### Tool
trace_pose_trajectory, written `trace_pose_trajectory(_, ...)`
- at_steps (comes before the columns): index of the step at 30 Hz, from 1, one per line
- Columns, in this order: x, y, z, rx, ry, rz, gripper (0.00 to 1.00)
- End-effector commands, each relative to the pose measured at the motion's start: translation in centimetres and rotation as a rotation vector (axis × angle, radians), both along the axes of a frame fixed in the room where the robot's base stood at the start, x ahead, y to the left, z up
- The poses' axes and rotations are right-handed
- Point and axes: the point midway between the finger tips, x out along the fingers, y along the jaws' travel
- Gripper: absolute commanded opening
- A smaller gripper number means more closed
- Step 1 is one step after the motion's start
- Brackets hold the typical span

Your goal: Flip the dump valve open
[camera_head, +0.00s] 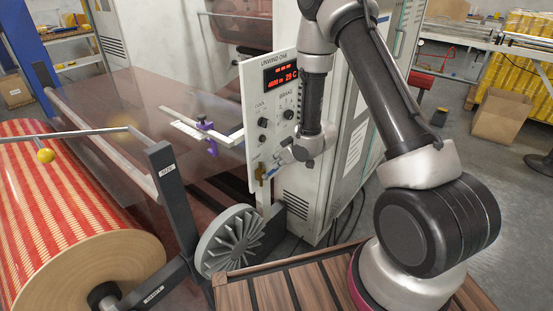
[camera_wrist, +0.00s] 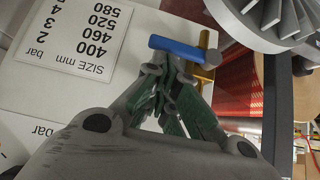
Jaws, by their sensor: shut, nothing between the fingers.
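The dump valve shows in the wrist view as a blue lever handle (camera_wrist: 188,50) on a brass body (camera_wrist: 207,62), mounted on a white panel face. In the head view the brass valve (camera_head: 260,174) sits low on the unwind panel, with a little blue beside it. My gripper (camera_wrist: 163,72) is shut and empty. Its fingertips are just below the blue handle in the wrist view, very close to it; I cannot tell whether they touch. In the head view my gripper (camera_head: 280,161) is at the panel's lower part, and the arm hides part of the panel.
The unwind panel (camera_head: 257,90) carries a red display and several knobs. A finned grey disc (camera_head: 232,243) stands below the valve. A red striped roll (camera_head: 70,215) is at the left. A size and bar label (camera_wrist: 85,35) is beside the valve.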

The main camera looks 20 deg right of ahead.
Motion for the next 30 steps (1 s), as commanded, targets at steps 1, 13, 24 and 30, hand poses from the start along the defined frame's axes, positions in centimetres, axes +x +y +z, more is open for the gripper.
trace_pose_trajectory(1,0.0,0.0,0.01,0.0,0.0,0.0,0.0)
trace_pose_trajectory(13,0.13,-0.28,-0.26,0.035,0.027,-0.001,0.0)
trace_pose_trajectory(24,0.23,-0.44,-0.56,0.081,0.06,-0.001,0.0)
trace_pose_trajectory(30,0.38,-0.67,-0.86,0.12,0.088,-0.002,0.0)
